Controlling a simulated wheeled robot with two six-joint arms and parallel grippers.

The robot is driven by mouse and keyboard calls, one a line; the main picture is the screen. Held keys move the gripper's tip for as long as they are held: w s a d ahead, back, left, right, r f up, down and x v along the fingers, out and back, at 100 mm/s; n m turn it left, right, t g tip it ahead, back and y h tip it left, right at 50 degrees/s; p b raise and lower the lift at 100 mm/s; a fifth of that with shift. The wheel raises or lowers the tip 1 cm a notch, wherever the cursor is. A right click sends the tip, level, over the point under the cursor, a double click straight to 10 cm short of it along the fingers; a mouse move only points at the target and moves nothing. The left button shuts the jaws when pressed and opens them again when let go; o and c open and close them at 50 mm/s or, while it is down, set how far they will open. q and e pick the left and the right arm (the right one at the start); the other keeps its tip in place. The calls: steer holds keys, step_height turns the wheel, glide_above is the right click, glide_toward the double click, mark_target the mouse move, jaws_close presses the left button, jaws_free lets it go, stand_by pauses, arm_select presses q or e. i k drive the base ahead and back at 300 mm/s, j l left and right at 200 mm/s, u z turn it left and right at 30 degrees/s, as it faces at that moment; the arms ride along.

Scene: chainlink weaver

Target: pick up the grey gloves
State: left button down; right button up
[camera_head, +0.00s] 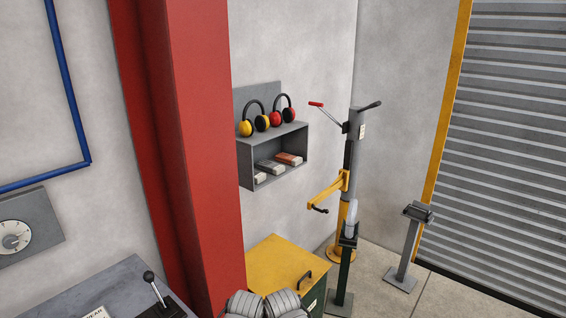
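A grey wall shelf (245,172) hangs on the far wall to the right of the red column. In its open compartment lie small folded or boxed items: a pale one (260,178) at the left, a dark grey and white one (270,167) in the middle, and an orange-brown and white one (289,159) at the right. The grey middle item may be the grey gloves, but it is too small to be sure. Neither of my grippers is in view.
Red and yellow earmuffs (276,118) sit on the shelf top. Below stands a yellow-topped cabinet (270,262), with grey ribbed coils (284,303) in front. A grey post with a yellow arm (328,191) stands to the right. The red column (200,150) blocks the left.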

mark_target(276, 169)
steer(key=i+l+z, duration=0.1)
steer(key=i+l, duration=1.55)
steer(key=i, duration=0.05)
